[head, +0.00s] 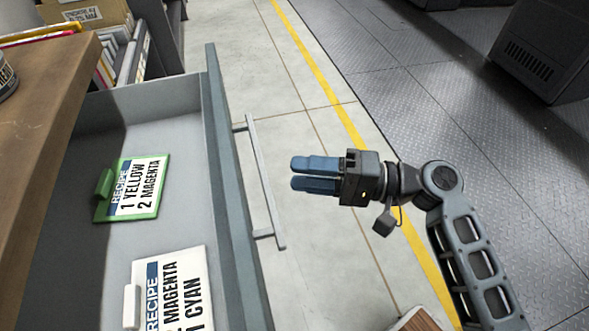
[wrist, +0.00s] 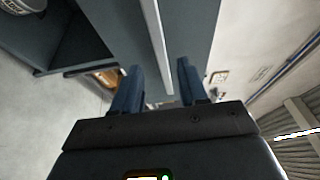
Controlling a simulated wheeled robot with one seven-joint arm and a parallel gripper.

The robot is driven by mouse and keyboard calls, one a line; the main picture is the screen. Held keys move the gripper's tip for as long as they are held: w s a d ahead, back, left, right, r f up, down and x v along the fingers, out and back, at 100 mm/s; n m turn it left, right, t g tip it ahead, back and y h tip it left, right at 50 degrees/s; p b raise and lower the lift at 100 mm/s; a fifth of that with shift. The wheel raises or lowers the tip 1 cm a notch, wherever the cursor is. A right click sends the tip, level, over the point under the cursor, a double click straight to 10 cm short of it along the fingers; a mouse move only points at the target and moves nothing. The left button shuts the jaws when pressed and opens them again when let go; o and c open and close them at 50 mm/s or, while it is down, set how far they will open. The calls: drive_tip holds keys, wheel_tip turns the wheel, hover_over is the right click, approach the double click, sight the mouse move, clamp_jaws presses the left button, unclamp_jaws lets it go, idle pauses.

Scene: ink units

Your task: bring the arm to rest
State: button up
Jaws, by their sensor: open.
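My gripper (head: 292,174) hangs in the air to the right of the open drawer's front, with its blue fingers pointing left at the drawer handle (head: 265,180). The fingertips are apart from the handle in the head view. In the wrist view my gripper (wrist: 158,80) shows its two fingers spread with nothing between them. The pale handle bar (wrist: 157,45) and the grey drawer front (wrist: 195,30) lie beyond the fingers. My arm bends down to the lower right of the head view.
The open drawer (head: 180,215) holds a green-framed recipe card (head: 133,190) and a white recipe card (head: 170,290). A wooden worktop (head: 45,120) is at the left. A dark machine (head: 545,50) stands at the upper right. Open floor with a yellow line (head: 330,90) lies between.

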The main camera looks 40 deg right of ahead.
idle(0.5)
drive_tip(key=s+d+f+h+p, duration=0.1)
drive_tip(key=s+f+h+p, duration=0.15)
drive_tip(key=s+h, duration=0.35)
drive_tip(key=s+d+f+h+p, duration=0.1)
drive_tip(key=s+f+h+p, duration=0.1)
drive_tip(key=s+h+p, duration=0.35)
drive_tip(key=s+a+r+n+t+h+p, duration=0.1)
drive_tip(key=s+a+r+n+t+p, duration=0.1)
drive_tip(key=s+r+n, duration=0.6)
drive_tip(key=s+r+t+p, duration=0.1)
drive_tip(key=s+r+p, duration=0.1)
drive_tip(key=s+r, duration=0.4)
wheel_tip(320, 180, up, 4)
drive_tip(key=shift+s+r+n+h, duration=0.15)
drive_tip(key=shift+s+n+h, duration=0.05)
drive_tip(key=shift+n+h, duration=0.15)
